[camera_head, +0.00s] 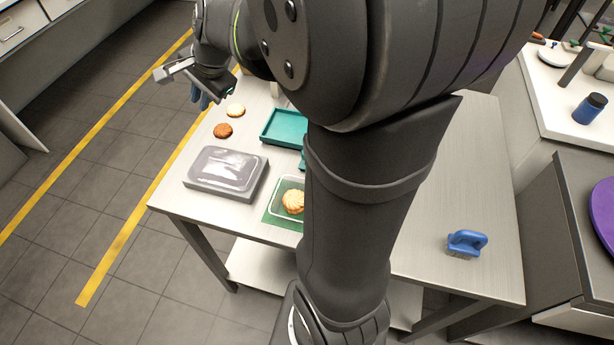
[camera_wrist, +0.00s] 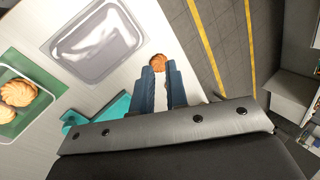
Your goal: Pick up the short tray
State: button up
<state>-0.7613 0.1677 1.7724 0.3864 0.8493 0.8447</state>
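A teal tray (camera_head: 269,137) lies on the table, partly hidden behind my arm. A bit of teal shows just below it beside the arm; I cannot tell whether it is a second tray. In the wrist view teal (camera_wrist: 117,108) shows left of the fingers, partly covered by my gripper body. I cannot tell for certain which tray is the short one. My gripper (camera_wrist: 162,70) has two blue fingers with a gap between them, empty. In the head view my gripper (camera_head: 201,100) is near the table's far left edge, left of the teal tray and apart from it.
A grey tray (camera_head: 227,171) lies near the left edge. A clear container (camera_head: 283,184) with biscuits sits on a green mat (camera_head: 277,217). A brown biscuit (camera_head: 222,131) and a paler biscuit (camera_head: 235,110) lie loose. A blue object (camera_head: 466,243) stands at right, with free table around it.

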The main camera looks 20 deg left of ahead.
jog(key=s+d+n+h, duration=0.3)
jog(key=s+d+h, duration=0.5)
jog(key=s+d, duration=0.45)
jog(key=shift+g, duration=0.4)
jog(key=shift+w+d+x, duration=0.2)
jog(key=shift+w+x, duration=0.15)
jog(key=shift+x, duration=2.65)
jog(key=shift+w+d+x, duration=0.15)
jog(key=shift+w+x, duration=0.15)
jog(key=shift+x, duration=2.7)
jog(key=shift+w+d+x, duration=0.2)
jog(key=shift+w+x, duration=0.15)
jog(key=shift+x, duration=2.65)
jog(key=shift+r, duration=0.1)
grip_shut()
jog(key=shift+r, duration=0.1)
